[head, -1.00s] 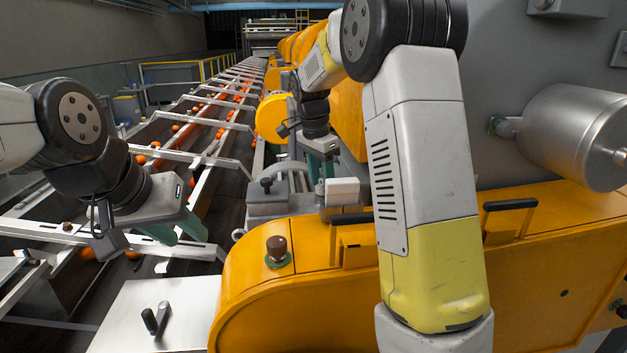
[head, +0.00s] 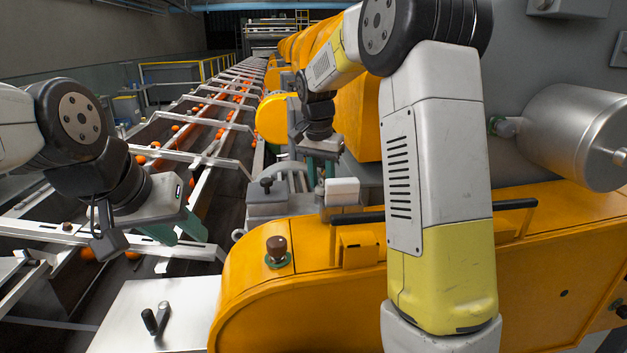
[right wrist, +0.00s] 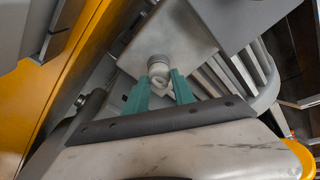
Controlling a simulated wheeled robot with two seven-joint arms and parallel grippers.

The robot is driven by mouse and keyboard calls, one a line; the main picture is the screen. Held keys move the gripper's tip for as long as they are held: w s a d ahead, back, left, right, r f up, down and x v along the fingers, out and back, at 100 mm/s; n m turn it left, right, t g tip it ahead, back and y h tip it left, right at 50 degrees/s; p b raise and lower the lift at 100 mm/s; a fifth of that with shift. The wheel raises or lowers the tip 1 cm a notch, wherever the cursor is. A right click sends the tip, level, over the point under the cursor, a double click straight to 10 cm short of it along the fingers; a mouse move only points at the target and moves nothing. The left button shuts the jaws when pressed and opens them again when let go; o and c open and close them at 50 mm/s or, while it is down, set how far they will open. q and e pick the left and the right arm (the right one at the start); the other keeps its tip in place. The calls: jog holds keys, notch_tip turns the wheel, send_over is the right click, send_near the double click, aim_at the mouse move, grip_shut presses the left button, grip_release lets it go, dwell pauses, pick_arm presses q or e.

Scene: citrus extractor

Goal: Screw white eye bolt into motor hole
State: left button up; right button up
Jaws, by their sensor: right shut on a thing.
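The white eye bolt (right wrist: 159,72) shows in the right wrist view, its ring between the green fingertips and its round collar just beyond them. My right gripper (right wrist: 160,82) is shut on it. The collar lies against or just above a flat grey face of the motor (right wrist: 190,32); I cannot tell whether they touch, and the hole is hidden. In the head view my right gripper (head: 314,172) is low over the machine, with the bolt too small to make out. My left gripper (head: 176,233) is open and empty over the conveyor frame at left.
An orange housing (head: 330,285) with a brown-capped knob (head: 276,248) and black handles fills the front. A white box (head: 342,190) stands close to my right gripper. A conveyor with oranges runs back at left. A steel plate (head: 140,315) lies at front left.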

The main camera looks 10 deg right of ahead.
jog(key=m, duration=0.4)
jog(key=shift+m+g+h, duration=0.3)
jog(key=shift+m, duration=0.1)
jog(key=o, duration=0.6)
jog(key=shift+m, duration=0.4)
jog(key=o, duration=0.5)
jog(key=shift+c, duration=0.2)
notch_tip(320, 180, up, 12)
jog(key=a, duration=0.1)
jog(key=shift+s+a, duration=0.3)
jog(key=shift+s, duration=0.15)
